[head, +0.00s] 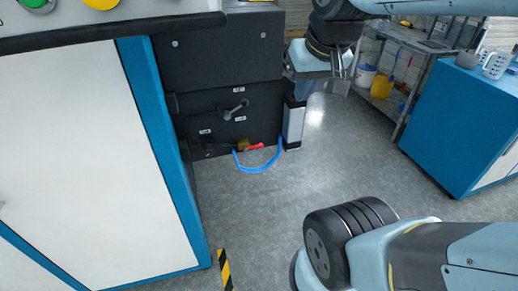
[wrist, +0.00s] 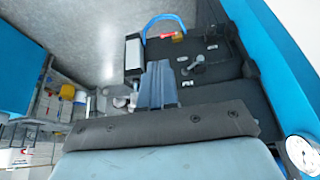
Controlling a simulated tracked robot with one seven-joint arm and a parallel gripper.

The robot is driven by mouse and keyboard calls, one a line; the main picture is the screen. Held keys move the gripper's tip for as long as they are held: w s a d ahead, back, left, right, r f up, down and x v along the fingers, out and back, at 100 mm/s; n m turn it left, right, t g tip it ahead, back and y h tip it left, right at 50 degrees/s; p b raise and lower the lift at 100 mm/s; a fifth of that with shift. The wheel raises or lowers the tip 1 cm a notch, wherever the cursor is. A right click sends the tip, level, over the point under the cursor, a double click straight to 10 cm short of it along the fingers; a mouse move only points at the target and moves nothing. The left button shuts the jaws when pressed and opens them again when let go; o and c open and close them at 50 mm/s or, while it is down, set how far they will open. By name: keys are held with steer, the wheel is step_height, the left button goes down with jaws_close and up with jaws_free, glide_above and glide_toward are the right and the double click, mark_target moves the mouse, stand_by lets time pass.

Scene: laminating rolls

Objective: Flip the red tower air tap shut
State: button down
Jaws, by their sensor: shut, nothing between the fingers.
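The red tap lever (head: 256,146) sits low at the foot of a dark machine panel (head: 215,52). It points right from a brass valve body (head: 243,146), with a blue hose (head: 258,169) looping below. In the wrist view the red lever (wrist: 166,37) and brass body (wrist: 179,36) show near the top, beyond my fingers. My gripper (wrist: 157,68) is shut and empty, its fingers pointing toward the panel's lower part. In the head view my gripper (head: 306,88) is above and right of the tap, clearly apart from it.
A grey lever handle (head: 236,112) sits on the panel above the tap. A silver and black post (head: 293,124) stands just right of the tap. A white and blue cabinet (head: 95,160) flanks the left. Open grey floor (head: 270,215) lies in front; shelves (head: 400,70) and a blue cabinet (head: 460,125) stand right.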

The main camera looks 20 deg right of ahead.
steer(key=w+d+f+m+g+y, duration=0.1)
steer(key=w+f+m+g+y, duration=0.5)
steer(key=f, duration=0.6)
steer(key=w+d+f+m+g+y, duration=0.2)
steer(key=w+f+m+g+y, duration=0.2)
steer(key=w+f+m, duration=0.55)
steer(key=w+d+f+m+t+y, duration=0.1)
steer(key=f+m+t+y, duration=0.2)
steer(key=f+m+t, duration=0.9)
steer(key=w+d+f+m+t+y, duration=0.1)
steer(key=f+m+t+y, duration=0.3)
steer(key=f+m+t, duration=0.7)
steer(key=shift+d+f+m+t, duration=0.4)
steer(key=shift+d+f+m, duration=0.25)
steer(key=shift+f+m, duration=1.9)
steer(key=shift+f+n, duration=0.2)
steer(key=shift+n, duration=0.1)
glide_toward(253, 147)
steer(key=a, duration=0.2)
steer(key=shift+w+d+r, duration=0.25)
steer(key=shift+w+r, duration=0.4)
steer(key=shift+w, duration=0.1)
steer(key=shift+w+d+r, duration=0.25)
steer(key=shift+w+r, duration=0.45)
steer(key=shift+w, duration=0.05)
